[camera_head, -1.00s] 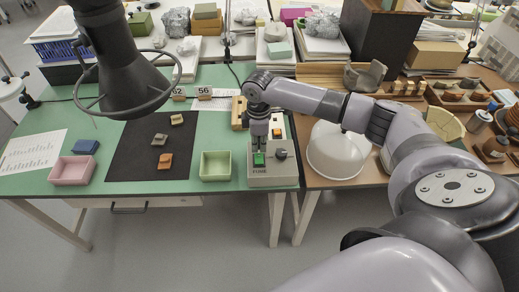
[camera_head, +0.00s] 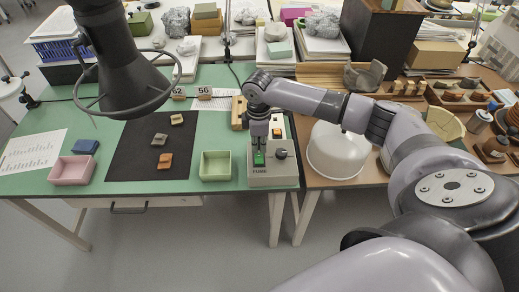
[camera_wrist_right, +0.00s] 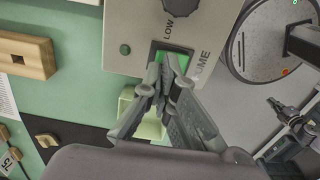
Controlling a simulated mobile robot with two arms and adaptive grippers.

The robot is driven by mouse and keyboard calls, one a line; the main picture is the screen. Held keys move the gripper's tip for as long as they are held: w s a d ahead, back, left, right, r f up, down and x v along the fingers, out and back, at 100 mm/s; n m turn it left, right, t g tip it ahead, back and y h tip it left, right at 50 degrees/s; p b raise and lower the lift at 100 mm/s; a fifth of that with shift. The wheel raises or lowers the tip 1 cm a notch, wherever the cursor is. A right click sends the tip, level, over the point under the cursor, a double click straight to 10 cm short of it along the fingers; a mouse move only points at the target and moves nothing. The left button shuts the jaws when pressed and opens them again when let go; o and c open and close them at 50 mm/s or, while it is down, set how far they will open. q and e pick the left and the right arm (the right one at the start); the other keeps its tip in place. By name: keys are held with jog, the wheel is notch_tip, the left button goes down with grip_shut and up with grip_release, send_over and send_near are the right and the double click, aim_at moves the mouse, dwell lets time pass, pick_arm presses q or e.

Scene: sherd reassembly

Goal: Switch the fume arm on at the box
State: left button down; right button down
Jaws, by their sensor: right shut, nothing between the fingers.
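The pale control box (camera_head: 285,176) marked FUME stands at the front right of the green bench. It bears a green switch (camera_head: 259,160), a dark knob (camera_head: 281,154) and an orange part. My right gripper (camera_head: 259,147) is shut and empty, pointing down at the green switch. In the right wrist view, its fingertips (camera_wrist_right: 168,62) overlap the lit-looking green switch (camera_wrist_right: 178,54) and hide part of it; I cannot tell whether they press it. The knob (camera_wrist_right: 181,5) is beside it. The fume arm's dark hood (camera_head: 125,75) hangs over the bench at left. My left gripper is out of view.
A light green tray (camera_head: 216,177) stands just left of the box. A white dome-shaped vessel (camera_head: 337,155) stands right of it. A dark mat (camera_head: 130,165) with several sherds, a pink tray (camera_head: 63,181) and a wooden block (camera_head: 238,113) are on the bench.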

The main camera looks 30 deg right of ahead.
aim_at(259, 154)
jog(key=shift+f+b, duration=0.3)
jog(key=shift+f, duration=0.8)
dwell(0.3)
jog(key=shift+r, duration=0.1)
notch_tip(259, 154, up, 7)
jog(key=p, duration=0.8)
dwell(0.5)
